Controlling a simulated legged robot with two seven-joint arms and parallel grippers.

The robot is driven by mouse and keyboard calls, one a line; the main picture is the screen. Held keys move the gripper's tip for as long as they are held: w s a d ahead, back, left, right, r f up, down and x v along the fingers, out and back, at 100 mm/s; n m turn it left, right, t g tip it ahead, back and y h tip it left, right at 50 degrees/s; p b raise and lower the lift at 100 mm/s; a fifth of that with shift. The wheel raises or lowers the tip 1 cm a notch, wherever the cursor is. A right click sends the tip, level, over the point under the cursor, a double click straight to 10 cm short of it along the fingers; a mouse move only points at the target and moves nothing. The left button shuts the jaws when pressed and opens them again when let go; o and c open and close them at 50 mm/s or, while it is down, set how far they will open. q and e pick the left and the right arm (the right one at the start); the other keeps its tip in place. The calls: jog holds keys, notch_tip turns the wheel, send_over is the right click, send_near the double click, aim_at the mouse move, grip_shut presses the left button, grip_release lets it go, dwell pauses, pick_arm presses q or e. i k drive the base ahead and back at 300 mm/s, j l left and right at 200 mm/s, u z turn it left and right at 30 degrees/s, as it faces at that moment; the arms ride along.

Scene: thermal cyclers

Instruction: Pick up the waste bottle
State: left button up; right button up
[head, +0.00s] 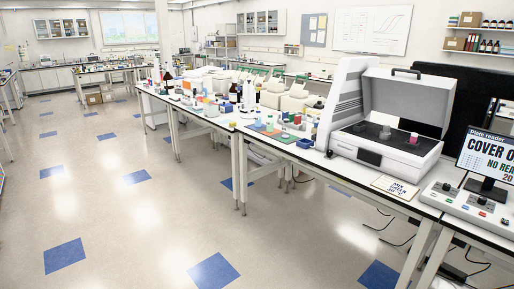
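No bottle in the head view can be told for sure as the waste bottle. A dark bottle with a white label (233,92) stands upright far back on the long bench (337,181). A brown bottle (168,83) stands further along at the bench's left end. Several dark bottles stand on a wall shelf (483,52) at the upper right. All are small here and their labels cannot be read. Neither of my grippers is in view.
A grey instrument with a raised lid (385,150) stands on the near bench. A monitor (487,155) and a control panel (470,208) are at the right. Crowded small labware covers the bench further back. The tiled floor (120,215) at the left is clear. Cables hang below the bench.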

aim_at(285, 132)
jog(key=i+u, duration=0.15)
jog(key=i, duration=3.15)
jog(key=i+j+z, duration=0.15)
jog(key=i, duration=0.85)
